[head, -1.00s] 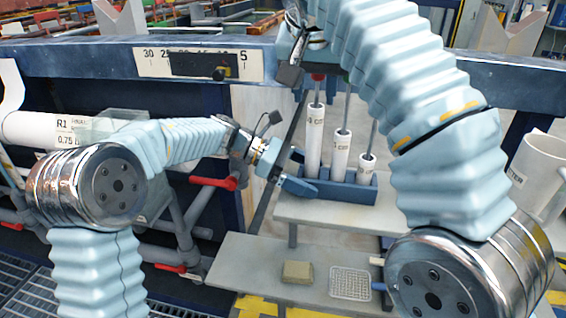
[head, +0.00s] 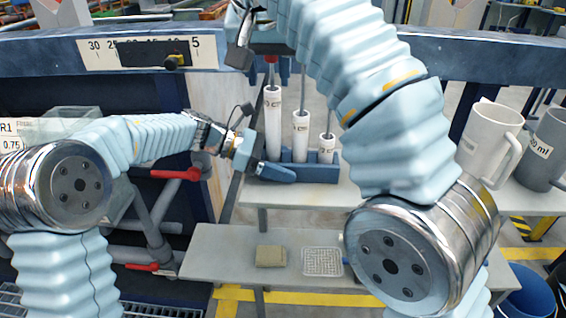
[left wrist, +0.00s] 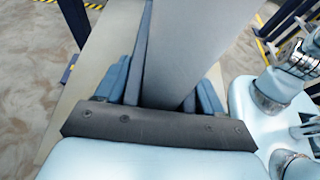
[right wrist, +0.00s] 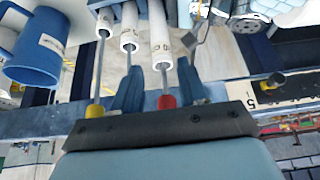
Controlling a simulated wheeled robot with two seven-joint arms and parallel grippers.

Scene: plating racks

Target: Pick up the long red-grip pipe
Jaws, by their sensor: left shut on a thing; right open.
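The long red-grip pipe is a thin grey rod with a red grip (right wrist: 167,101); the grip also shows at the top of the rod in the head view (head: 271,59). Its lower part is hidden in the tallest white tube (head: 273,118), upright in a blue rack (head: 318,172). My right gripper (right wrist: 158,88) is open; the red grip appears between its fingers, untouched as far as I can tell.
Two shorter white tubes (head: 301,135) with rods stand right beside the tall one; a yellow grip (right wrist: 95,111) shows left of my right fingers. A blue beam (head: 480,65) crosses behind. Mugs (head: 485,135) stand at right. A lower shelf (head: 215,250) holds a sponge (head: 271,256).

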